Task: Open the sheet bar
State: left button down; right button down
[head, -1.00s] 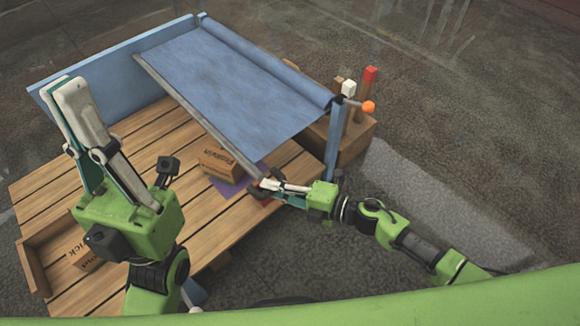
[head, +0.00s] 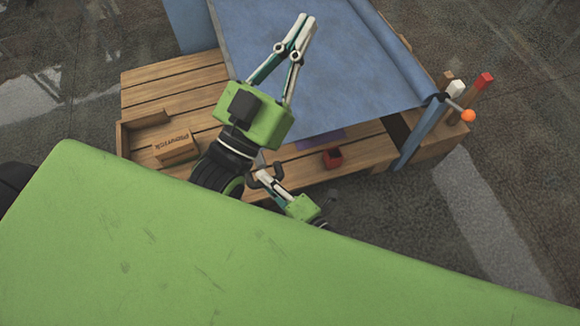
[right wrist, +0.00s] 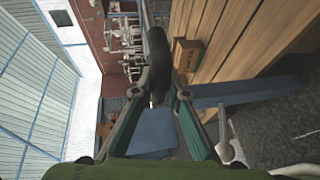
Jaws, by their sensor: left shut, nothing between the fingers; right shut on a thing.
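The blue sheet (head: 350,60) is spread from its roller at the upper right over part of the wooden bench. The thin grey sheet bar (head: 217,37) runs along its left edge; its lower part is hidden behind my left gripper. My left gripper (head: 306,22) is shut and empty, raised and pointing up in front of the sheet in the head view. My right gripper (head: 263,170) is small and partly hidden at the bench's front edge, shut by the bar's near end. In the right wrist view a dark rod-like piece (right wrist: 156,55), apparently the bar's end, lies between its fingers.
My green body covers the lower left.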

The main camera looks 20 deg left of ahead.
jog(key=shift+s+a+r, duration=0.1)
jog(key=shift+s+a, duration=0.1)
jog(key=shift+a, duration=0.3)
jog(key=shift+s+a+r, duration=0.1)
jog(key=shift+s+a, duration=0.1)
jog(key=shift+a, duration=0.25)
pick_arm(q)
jog(key=shift+d+f, duration=0.1)
jog(key=shift+f, duration=0.1)
pick_arm(e)
jog(key=shift+s+a, duration=0.1)
jog(key=shift+s, duration=0.05)
jog(key=c, duration=2)
grip_release()
jog(key=shift+o, duration=0.2)
jog(key=shift+a+f, duration=0.2)
jog(key=shift+s+d, duration=0.2)
jog(key=shift+d, duration=0.15)
pick_arm(q)
jog(key=shift+w, duration=0.15)
pick_arm(e)
jog(key=v, duration=1.1)
jog(key=shift+d+r, duration=0.15)
pick_arm(q)
jog(key=shift+f, duration=0.1)
pick_arm(e)
jog(key=shift+s, duration=0.1)
